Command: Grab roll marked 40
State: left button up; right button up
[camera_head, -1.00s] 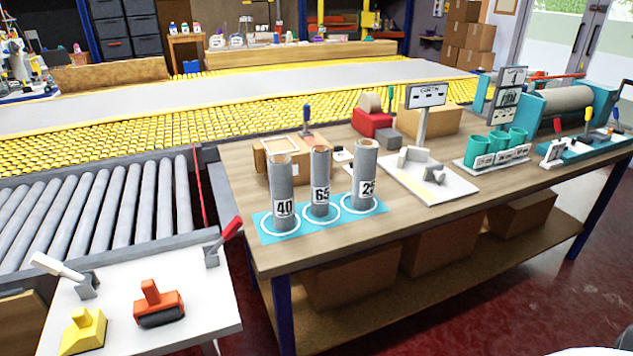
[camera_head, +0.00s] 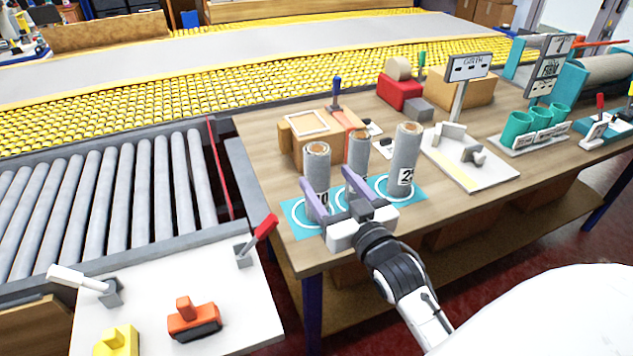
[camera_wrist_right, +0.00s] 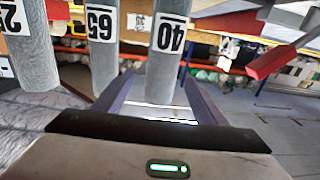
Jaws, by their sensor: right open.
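The roll marked 40 (camera_head: 317,167) stands upright at the left of a teal mat (camera_head: 299,231); my gripper partly covers its label. In the right wrist view, its label reads 40 upside down on the roll (camera_wrist_right: 167,72). My right gripper (camera_head: 329,182) is open at the roll's front, with its two purple fingers toward it. In the right wrist view, the roll appears between the fingertips (camera_wrist_right: 158,80); I cannot tell whether they touch it. The roll marked 65 (camera_head: 358,150) stands beside it, its label hidden in the head view. My left gripper is out of view.
The 65 roll stands close to the right finger, and the roll marked 25 (camera_head: 406,150) stands further right. Behind are a wooden box (camera_head: 300,140) and a sign stand (camera_head: 458,95). A white side table (camera_head: 240,310) with a red-handled lever is at the left.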

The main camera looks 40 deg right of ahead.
aim_at(323, 179)
jog(key=x, duration=0.3)
jog(key=f+x, duration=0.1)
jog(key=x, duration=0.1)
jog(key=shift+w+a, duration=0.15)
jog(key=shift+c, duration=0.2)
jog(key=c, duration=1.1)
jog(key=shift+c, duration=0.2)
jog(key=shift+r, duration=0.15)
